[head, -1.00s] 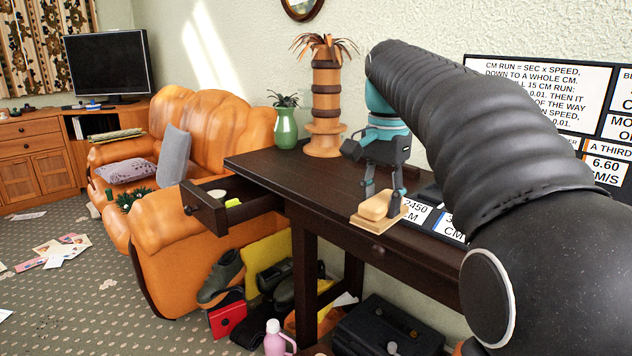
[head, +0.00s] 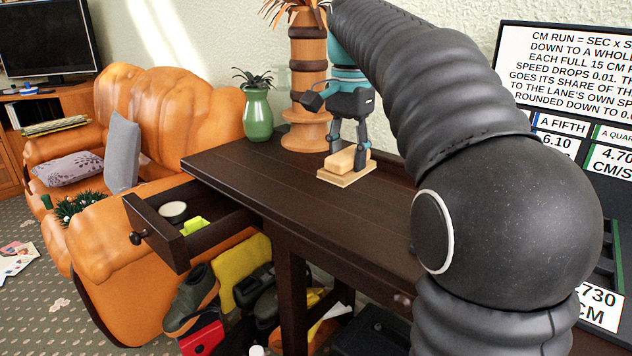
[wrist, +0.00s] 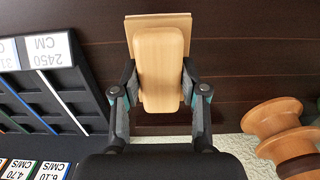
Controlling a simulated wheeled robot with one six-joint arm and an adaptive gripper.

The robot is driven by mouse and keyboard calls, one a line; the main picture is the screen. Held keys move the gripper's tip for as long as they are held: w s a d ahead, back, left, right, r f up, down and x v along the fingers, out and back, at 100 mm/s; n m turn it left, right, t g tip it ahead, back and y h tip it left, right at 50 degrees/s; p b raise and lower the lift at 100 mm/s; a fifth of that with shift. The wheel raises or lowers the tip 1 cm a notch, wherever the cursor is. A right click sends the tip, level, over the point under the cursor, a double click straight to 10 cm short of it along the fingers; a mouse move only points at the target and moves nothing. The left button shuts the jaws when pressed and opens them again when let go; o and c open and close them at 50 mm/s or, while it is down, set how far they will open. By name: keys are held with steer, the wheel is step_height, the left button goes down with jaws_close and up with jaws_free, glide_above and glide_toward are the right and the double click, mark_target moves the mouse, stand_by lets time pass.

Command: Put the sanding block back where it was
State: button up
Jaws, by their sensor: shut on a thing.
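The sanding block (head: 342,162) is pale wood, a rounded grip piece on a thin square base. My gripper (head: 347,158) points down and is shut on its sides. They are over the back part of the dark table (head: 270,205), just right of the banded wooden pillar ornament (head: 305,85). I cannot tell whether the base touches the tabletop or hangs slightly above it. In the wrist view the sanding block (wrist: 162,70) sits between both fingers, its base showing beyond the grip piece against dark wood.
An open drawer (head: 150,235) holds a round white-topped item (head: 173,211) and a yellow-green item (head: 194,226). A green vase (head: 257,115) stands left of the pillar. Black sign boards (head: 560,75) are at the right. The table's middle is bare. Shoes (head: 190,300) lie below.

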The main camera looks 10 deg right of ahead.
glide_above(318, 197)
step_height(318, 197, down, 5)
steer(key=shift+w+f, duration=0.1)
steer(key=shift+f, duration=0.05)
steer(key=shift+f+b, duration=0.3)
steer(key=shift+f, duration=1.7)
steer(key=shift+f, duration=0.15)
steer(key=o, duration=1.1)
step_height(318, 197, up, 12)
steer(key=shift+r+p, duration=0.15)
steer(key=shift+p, duration=0.8)
